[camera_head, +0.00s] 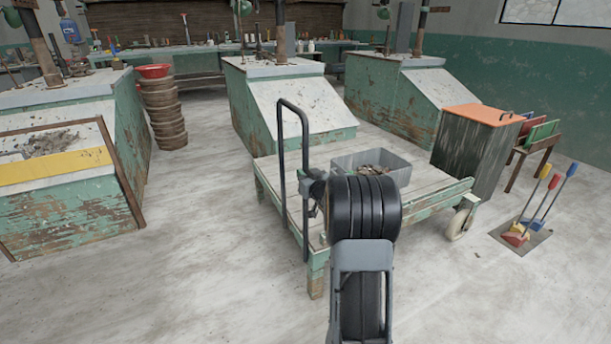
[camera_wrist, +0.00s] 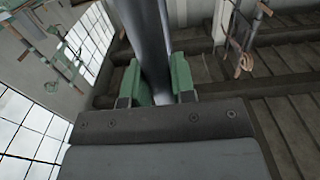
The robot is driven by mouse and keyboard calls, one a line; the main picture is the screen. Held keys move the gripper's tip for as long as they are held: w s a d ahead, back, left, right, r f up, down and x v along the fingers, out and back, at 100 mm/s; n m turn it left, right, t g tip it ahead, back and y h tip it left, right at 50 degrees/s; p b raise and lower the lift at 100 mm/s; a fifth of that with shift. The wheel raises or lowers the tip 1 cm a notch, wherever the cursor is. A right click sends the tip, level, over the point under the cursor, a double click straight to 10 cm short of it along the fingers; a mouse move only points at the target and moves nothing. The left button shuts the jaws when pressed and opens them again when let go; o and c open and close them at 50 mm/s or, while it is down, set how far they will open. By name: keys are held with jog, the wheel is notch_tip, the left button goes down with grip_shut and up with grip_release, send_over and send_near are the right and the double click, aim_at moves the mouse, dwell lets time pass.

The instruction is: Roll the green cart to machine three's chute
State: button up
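The green cart (camera_head: 335,203), with a worn plank deck, stands right of centre in the head view. Its dark upright handle (camera_head: 281,165) rises at its left end. A grey bin (camera_head: 400,175) with brownish scraps sits on the deck. My gripper (camera_head: 313,188) is at the handle's near post; in the wrist view its green fingertips (camera_wrist: 157,82) close on both sides of the dark bar (camera_wrist: 146,35). Three green machines with pale sloping chutes stand at left (camera_head: 60,205), centre (camera_head: 300,105) and right (camera_head: 440,85). I see no numbers on them. My arm hides part of the deck.
An orange-topped cabinet (camera_head: 485,115) stands close behind the cart's right end. Brushes (camera_head: 545,195) stand on a floor plate at right. Stacked brown pots (camera_head: 163,115) under a red bowl stand between the left and centre machines. Floor left of the cart is clear.

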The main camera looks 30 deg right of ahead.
grip_shut()
jog(key=w+a+b, duration=0.1)
jog(key=a+b, duration=0.2)
jog(key=a, duration=0.5)
dwell(0.3)
jog(key=w+a, duration=0.1)
jog(key=a, duration=0.7)
dwell(0.5)
jog(key=shift+w+a, duration=0.1)
